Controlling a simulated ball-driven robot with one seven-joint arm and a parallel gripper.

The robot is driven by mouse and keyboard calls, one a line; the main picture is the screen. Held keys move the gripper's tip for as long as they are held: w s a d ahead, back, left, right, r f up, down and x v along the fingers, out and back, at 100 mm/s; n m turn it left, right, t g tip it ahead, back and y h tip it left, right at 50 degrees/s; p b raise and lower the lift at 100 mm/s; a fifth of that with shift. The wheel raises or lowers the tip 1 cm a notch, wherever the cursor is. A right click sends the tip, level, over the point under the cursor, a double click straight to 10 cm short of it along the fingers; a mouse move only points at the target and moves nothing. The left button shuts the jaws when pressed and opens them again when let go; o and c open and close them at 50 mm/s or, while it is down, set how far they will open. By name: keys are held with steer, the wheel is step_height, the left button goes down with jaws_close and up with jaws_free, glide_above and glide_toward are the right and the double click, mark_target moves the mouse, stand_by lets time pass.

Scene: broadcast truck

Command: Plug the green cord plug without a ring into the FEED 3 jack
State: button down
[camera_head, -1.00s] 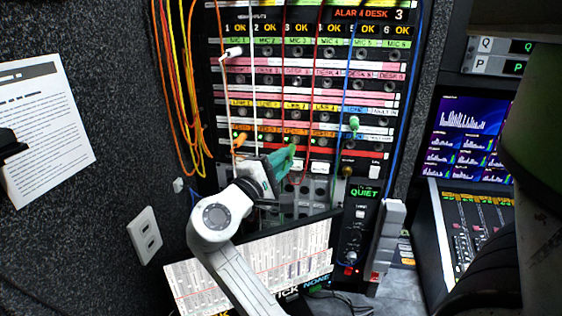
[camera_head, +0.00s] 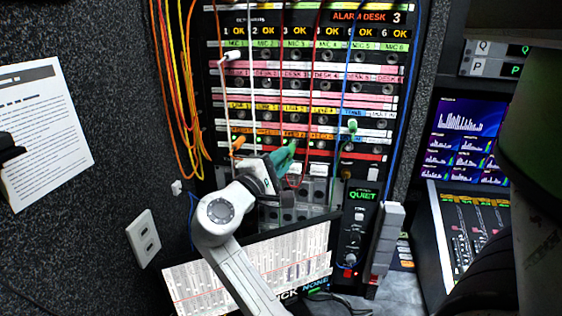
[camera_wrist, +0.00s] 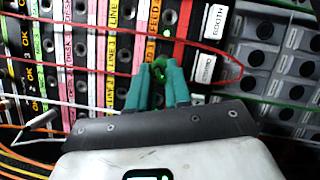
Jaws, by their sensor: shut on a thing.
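My gripper (camera_head: 291,150) reaches up to the patch panel (camera_head: 386,97) and is shut on a green plug (camera_wrist: 159,70).
A white plug (camera_head: 232,56) and an orange plug (camera_head: 238,144) sit at the panel's left. Red, white and blue cords hang across its face. A red cord (camera_wrist: 225,88) loops close to my fingers. A tilted screen (camera_head: 250,270) stands below my gripper.

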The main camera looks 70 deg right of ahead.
steer(key=shift+w+d, duration=0.1)
steer(key=shift+d, duration=0.95)
steer(key=c, duration=1)
jaws_free()
steer(key=shift+a, duration=0.1)
steer(key=shift+b+v, duration=1.55)
steer(key=shift+v, duration=3.75)
